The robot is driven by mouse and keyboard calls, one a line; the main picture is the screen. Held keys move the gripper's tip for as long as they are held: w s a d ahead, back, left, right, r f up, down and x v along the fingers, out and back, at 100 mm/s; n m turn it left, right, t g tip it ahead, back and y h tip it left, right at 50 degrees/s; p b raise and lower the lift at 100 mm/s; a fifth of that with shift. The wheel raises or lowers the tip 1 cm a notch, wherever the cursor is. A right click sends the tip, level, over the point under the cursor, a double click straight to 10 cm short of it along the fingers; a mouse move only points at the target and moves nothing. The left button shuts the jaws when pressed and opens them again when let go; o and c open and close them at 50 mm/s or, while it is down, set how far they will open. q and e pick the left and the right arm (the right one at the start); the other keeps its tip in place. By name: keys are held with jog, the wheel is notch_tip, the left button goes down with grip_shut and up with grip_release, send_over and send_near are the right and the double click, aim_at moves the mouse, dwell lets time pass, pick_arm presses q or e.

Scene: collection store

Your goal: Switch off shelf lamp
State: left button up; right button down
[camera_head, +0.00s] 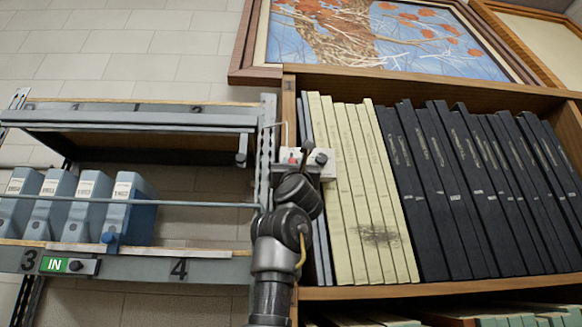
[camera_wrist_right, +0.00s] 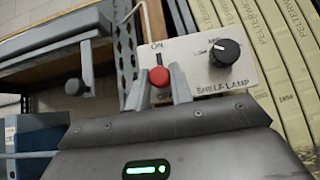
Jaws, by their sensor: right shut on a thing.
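The shelf lamp's switch panel is a small light plate (camera_wrist_right: 238,76) lettered "SHELF LAMP" in the right wrist view. It also shows in the head view (camera_head: 328,172), on the upright between the two shelf units. A red knob (camera_wrist_right: 159,76) sits at its left, below the word "ON". A black rotary dial (camera_wrist_right: 224,52) sits at its right. My right gripper (camera_wrist_right: 160,88) is shut on the red knob, one finger on each side; in the head view it (camera_head: 296,172) reaches up to the panel. The fingers hide the plate below the knob. My left gripper is not in view.
A wooden bookcase (camera_head: 400,293) with pale and dark books stands right of the panel. A grey metal rack (camera_head: 230,269) with blue binders (camera_head: 135,215) stands left. A framed picture (camera_head: 400,40) is above. A dark knob (camera_wrist_right: 75,87) hangs from the rack's upper rail.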

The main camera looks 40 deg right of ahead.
jog(key=c, duration=1.3)
grip_release()
jog(key=shift+f, duration=0.15)
pick_arm(q)
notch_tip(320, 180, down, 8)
jog(key=b, duration=0.7)
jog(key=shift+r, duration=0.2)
pick_arm(e)
jog(key=shift+o, duration=0.2)
jog(key=v, duration=1)
jog(key=shift+s+a+f, duration=0.2)
jog(key=shift+a, duration=0.1)
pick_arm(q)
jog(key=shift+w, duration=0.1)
